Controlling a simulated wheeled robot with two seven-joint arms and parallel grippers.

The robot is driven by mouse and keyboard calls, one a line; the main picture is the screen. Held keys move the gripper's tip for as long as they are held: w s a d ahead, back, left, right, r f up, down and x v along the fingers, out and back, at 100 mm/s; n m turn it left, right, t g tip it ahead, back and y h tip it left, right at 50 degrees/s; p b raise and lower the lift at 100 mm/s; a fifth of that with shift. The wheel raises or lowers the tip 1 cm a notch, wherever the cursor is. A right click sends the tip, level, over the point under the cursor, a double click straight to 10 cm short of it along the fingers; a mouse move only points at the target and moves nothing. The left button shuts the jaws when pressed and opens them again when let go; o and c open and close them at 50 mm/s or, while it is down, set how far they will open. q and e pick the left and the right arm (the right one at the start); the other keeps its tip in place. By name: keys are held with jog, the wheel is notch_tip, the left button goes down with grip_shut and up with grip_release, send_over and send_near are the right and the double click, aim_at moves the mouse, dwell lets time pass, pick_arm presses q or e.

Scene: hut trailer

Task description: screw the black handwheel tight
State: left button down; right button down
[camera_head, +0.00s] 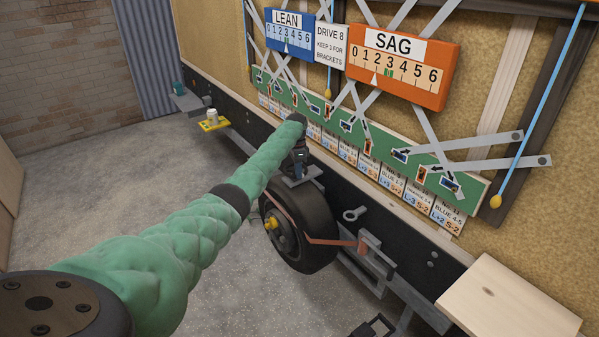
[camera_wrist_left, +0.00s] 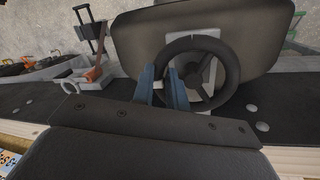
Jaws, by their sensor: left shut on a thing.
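The black handwheel (camera_wrist_left: 233,70) shows in the left wrist view, a round rim with spokes in front of a grey plate. My left gripper (camera_wrist_left: 164,90) has its two blue-grey fingers on either side of the rim's left part, shut on it. In the head view my left arm, in a green sleeve, reaches forward to the trailer's side, and the left gripper (camera_head: 300,163) is just above the tyre (camera_head: 309,211). The handwheel cannot be made out there, behind the gripper. My right gripper is not in view.
A green board (camera_head: 330,112) with labels and grey slats runs along the trailer wall, below a blue LEAN gauge (camera_head: 289,33) and an orange SAG gauge (camera_head: 402,66). A wooden step (camera_head: 508,305) juts out at lower right. The grey floor (camera_head: 95,205) at left is clear.

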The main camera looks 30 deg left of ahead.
pick_arm(q)
jog(key=shift+w+a+r, duration=0.1)
jog(key=shift+a+r, duration=0.1)
jog(key=shift+r, duration=0.15)
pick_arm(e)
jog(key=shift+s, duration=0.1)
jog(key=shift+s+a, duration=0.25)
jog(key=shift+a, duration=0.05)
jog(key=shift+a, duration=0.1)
